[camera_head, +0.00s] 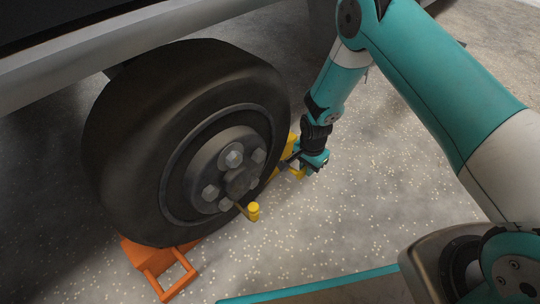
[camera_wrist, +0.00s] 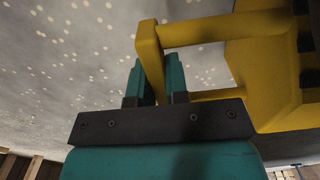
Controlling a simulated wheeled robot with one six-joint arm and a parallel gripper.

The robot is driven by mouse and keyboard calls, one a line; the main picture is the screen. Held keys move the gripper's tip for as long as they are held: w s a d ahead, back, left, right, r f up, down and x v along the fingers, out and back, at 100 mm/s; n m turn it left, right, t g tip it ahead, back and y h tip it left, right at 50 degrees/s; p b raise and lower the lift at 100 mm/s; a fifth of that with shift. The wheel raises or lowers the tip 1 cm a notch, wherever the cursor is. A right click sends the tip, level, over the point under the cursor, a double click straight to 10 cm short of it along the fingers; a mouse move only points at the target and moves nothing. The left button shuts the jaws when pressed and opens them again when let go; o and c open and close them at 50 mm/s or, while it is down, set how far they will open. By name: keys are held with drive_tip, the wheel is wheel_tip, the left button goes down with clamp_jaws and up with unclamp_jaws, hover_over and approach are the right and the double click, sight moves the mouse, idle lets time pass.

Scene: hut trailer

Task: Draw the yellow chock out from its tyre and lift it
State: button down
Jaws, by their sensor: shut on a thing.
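The yellow chock (camera_head: 293,142) is at the right side of the black tyre (camera_head: 110,140), close against it in the head view. I cannot tell whether the two touch. My gripper (camera_head: 291,163) is at the chock's outer side and hides part of it. In the wrist view the chock's body (camera_wrist: 270,62) fills the upper right, with a yellow handle frame reaching left. My gripper's teal fingers (camera_wrist: 156,78) stand on either side of the handle's end bar (camera_wrist: 149,50), shut on it. The chock's underside and its contact with the ground are hidden.
An orange chock (camera_head: 160,262) with a loop handle sits at the tyre's lower left. A yellow-tipped piece (camera_head: 253,211) sticks out near the wheel hub (camera_head: 238,168). The trailer's grey edge (camera_head: 110,45) runs above the tyre. Speckled ground (camera_head: 385,200) to the right is clear.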

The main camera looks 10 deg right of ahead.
drive_tip(key=shift+w+d+r, duration=0.35)
drive_tip(key=shift+d, duration=0.1)
drive_tip(key=shift+s+d+p, duration=0.95)
drive_tip(key=shift+s, duration=0.35)
drive_tip(key=shift+s+d+p, duration=0.9)
drive_tip(key=shift+s+d, duration=0.05)
drive_tip(key=shift+s, duration=0.4)
drive_tip(key=shift+s+d+p, duration=0.95)
drive_tip(key=shift+s, duration=0.35)
drive_tip(key=shift+s+d+p, duration=0.4)
drive_tip(key=shift+s+d, duration=0.3)
drive_tip(key=shift+s, duration=0.3)
drive_tip(key=shift+s+d+p, duration=0.7)
drive_tip(key=shift+s+d, duration=0.45)
drive_tip(key=shift+s, duration=0.45)
drive_tip(key=shift+s+d+p, duration=0.75)
drive_tip(key=shift+s+d, duration=0.45)
drive_tip(key=shift+s, duration=0.4)
drive_tip(key=shift+s+d+p, duration=0.7)
drive_tip(key=shift+s+d, duration=0.45)
drive_tip(key=shift+s, duration=0.45)
